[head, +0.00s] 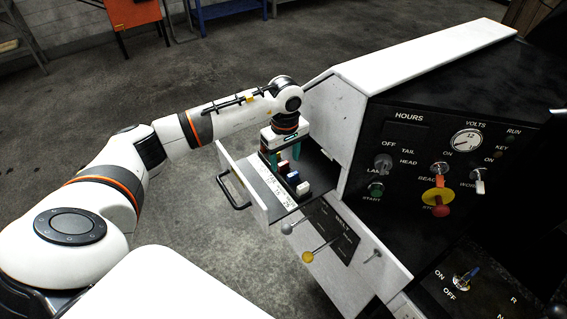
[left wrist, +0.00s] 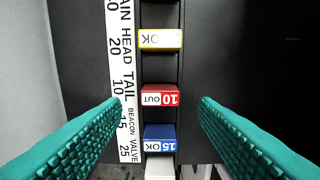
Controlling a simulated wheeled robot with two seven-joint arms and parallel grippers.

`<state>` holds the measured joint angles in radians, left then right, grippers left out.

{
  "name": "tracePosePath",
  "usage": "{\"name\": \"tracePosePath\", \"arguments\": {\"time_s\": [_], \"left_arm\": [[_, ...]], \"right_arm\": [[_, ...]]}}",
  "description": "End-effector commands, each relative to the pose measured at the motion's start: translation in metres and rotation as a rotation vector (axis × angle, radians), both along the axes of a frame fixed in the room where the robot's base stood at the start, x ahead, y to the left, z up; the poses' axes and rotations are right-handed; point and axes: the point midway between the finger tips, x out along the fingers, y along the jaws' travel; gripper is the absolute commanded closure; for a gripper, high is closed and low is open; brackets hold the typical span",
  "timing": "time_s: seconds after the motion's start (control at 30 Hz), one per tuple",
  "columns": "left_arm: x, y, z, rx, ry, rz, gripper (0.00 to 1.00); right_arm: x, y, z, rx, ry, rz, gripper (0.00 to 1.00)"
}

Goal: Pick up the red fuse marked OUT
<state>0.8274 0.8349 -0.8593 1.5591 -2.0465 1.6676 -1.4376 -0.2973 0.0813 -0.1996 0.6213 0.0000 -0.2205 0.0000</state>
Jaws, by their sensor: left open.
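The red fuse marked OUT (left wrist: 160,97) sits in the fuse row, with "10" and "OUT" on its white label. My left gripper (left wrist: 157,108) is open and empty above the row. Its green fingers stand on either side of the row, apart from the red fuse. In the head view the left gripper (head: 283,157) points down into the drawer and hides part of the row. My right gripper is not in view.
A blue fuse marked OK (left wrist: 160,138) and a white fuse (left wrist: 160,168) are on one side of the red one, a yellow fuse (left wrist: 160,39) on the other. A printed strip (left wrist: 121,60) runs alongside. The drawer (head: 256,193) has a dark handle; levers (head: 308,256) stick out nearby.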

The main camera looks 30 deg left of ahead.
Motion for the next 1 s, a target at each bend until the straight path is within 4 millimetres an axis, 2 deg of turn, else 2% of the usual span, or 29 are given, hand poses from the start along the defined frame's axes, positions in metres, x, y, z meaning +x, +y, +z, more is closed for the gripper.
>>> {"name": "tracePosePath", "arguments": {"time_s": [0.03, 0.2, 0.43, 0.73, 1.0], "left_arm": [[-0.001, 0.0, -0.004, -0.002, 0.005, 0.001, 0.45], [0.0, 0.0, -0.021, -0.001, 0.002, 0.001, 0.45], [0.0, 0.0, -0.023, 0.0, -0.001, 0.0, 0.45], [0.0, 0.0, -0.023, 0.0, -0.001, 0.0, 0.93], [0.0, 0.0, -0.02, -0.001, -0.002, 0.0, 0.93]], "right_arm": [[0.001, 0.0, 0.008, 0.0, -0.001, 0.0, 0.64], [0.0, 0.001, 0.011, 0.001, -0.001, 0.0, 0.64], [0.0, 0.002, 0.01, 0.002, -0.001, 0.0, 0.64], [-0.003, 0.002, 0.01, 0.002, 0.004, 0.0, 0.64], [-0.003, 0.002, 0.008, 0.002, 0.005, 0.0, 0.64]]}}
